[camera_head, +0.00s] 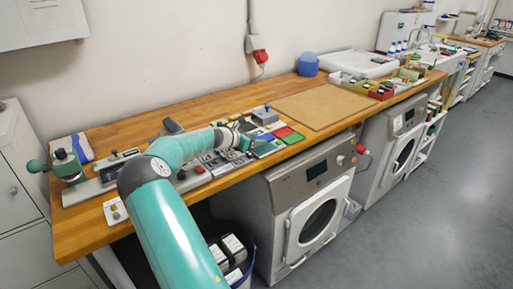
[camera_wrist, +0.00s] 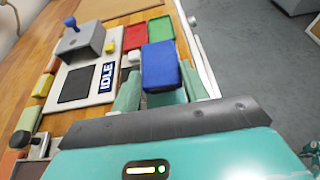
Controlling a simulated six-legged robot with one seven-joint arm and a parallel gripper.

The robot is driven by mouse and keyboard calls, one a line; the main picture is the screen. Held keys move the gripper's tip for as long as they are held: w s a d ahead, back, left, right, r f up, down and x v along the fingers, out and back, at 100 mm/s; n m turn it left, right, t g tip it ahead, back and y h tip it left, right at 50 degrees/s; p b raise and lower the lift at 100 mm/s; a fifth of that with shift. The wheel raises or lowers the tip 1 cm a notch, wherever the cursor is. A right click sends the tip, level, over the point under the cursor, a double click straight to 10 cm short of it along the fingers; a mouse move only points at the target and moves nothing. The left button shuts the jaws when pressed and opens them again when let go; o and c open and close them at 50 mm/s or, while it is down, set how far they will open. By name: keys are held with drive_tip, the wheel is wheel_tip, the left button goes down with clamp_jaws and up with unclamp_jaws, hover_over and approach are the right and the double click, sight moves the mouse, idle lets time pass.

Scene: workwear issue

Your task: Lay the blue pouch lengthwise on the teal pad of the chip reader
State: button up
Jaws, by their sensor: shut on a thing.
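The blue pouch (camera_wrist: 160,66) is held between the two teal fingers of my gripper (camera_wrist: 161,88) in the wrist view, with its far end sticking out ahead of them. The chip reader (camera_wrist: 105,60) is a pale plate left of the pouch, with a dark square pad (camera_wrist: 75,86) and a blue IDLE label (camera_wrist: 107,77). No clearly teal pad shows on it; the square looks nearly black here. The pouch is beside the reader, not over its dark pad. In the head view my gripper (camera_head: 244,141) is low over the bench's front part; the pouch is hard to make out there.
A grey block with a blue knob (camera_wrist: 84,43) stands beyond the pad. Red (camera_wrist: 135,36) and green (camera_wrist: 161,28) trays lie ahead of the pouch. Small blocks line the reader's left side. The bench's front edge is close on the right. A brown board (camera_head: 322,106) is clear.

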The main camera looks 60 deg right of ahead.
sight(256, 152)
drive_tip(key=shift+d+f, duration=0.2)
drive_tip(key=shift+f, duration=0.85)
drive_tip(key=shift+d+f, duration=0.2)
drive_tip(key=shift+f, duration=0.8)
drive_tip(key=o, duration=1)
drive_tip(key=shift+o, duration=0.3)
drive_tip(key=shift+w+a, duration=0.1)
drive_tip(key=v, duration=1.1)
drive_tip(key=shift+w+a+r, duration=0.15)
drive_tip(key=shift+a+r, duration=0.15)
